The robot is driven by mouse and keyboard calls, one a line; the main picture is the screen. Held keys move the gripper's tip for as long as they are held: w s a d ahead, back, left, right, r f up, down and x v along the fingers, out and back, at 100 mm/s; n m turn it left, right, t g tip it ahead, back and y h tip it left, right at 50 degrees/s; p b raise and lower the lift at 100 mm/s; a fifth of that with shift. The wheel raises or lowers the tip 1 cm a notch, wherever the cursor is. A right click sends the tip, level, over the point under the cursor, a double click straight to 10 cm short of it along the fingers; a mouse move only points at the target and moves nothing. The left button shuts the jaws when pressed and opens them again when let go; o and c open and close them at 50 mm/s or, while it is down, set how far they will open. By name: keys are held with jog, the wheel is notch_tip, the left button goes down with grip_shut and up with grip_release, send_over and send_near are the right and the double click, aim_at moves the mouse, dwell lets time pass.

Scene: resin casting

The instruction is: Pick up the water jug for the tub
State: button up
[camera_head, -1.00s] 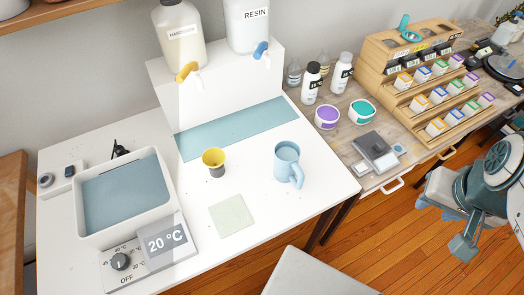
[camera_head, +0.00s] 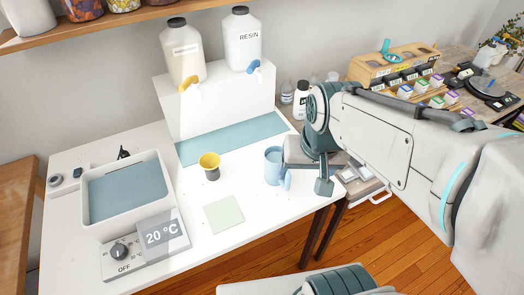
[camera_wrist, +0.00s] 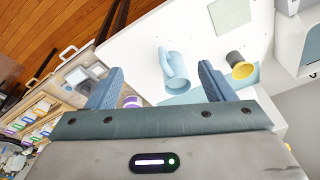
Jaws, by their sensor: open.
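The light blue water jug (camera_head: 272,168) stands upright on the white table, its handle toward the front right. My gripper (camera_head: 306,174) is at the jug's right side in the head view and hides part of that side. In the wrist view the jug (camera_wrist: 176,72) shows between and beyond the two open fingers (camera_wrist: 158,84), with nothing held. I cannot tell whether a finger touches the jug. The white tub (camera_head: 165,208), blue-grey inside, stands at the table's left behind a dial and a 20 °C display.
A yellow-topped cup (camera_head: 210,168) stands left of the jug, and a pale green square (camera_head: 224,214) lies in front. Hardener and resin containers (camera_head: 241,45) stand on a white block behind. A wooden rack (camera_head: 392,66) is at the right.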

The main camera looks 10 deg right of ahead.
jog(key=w+f+m+g+p, duration=0.1)
jog(key=w+f+m, duration=0.1)
jog(key=w+m, duration=0.1)
jog(key=w+f+m+p, duration=0.1)
jog(key=w+f+m, duration=0.1)
jog(key=w, duration=0.3)
jog(key=w+f+m+g+p, duration=0.1)
jog(key=w+f+m, duration=0.1)
jog(key=w+m, duration=0.2)
jog(key=shift+w+a+f+m+g, duration=0.1)
jog(key=shift+w+a+m+g, duration=0.2)
jog(key=shift+m, duration=0.3)
jog(key=shift+w+d+f, duration=0.1)
jog(key=shift+w+f, duration=0.05)
jog(key=shift+f, duration=0.1)
send_over(283, 184)
notch_tip(283, 184, down, 8)
jog(key=shift+d+f, duration=0.15)
jog(key=shift+f, duration=0.05)
jog(key=shift+w+f, duration=0.1)
jog(key=shift+f, duration=2.5)
jog(key=c, duration=1.4)
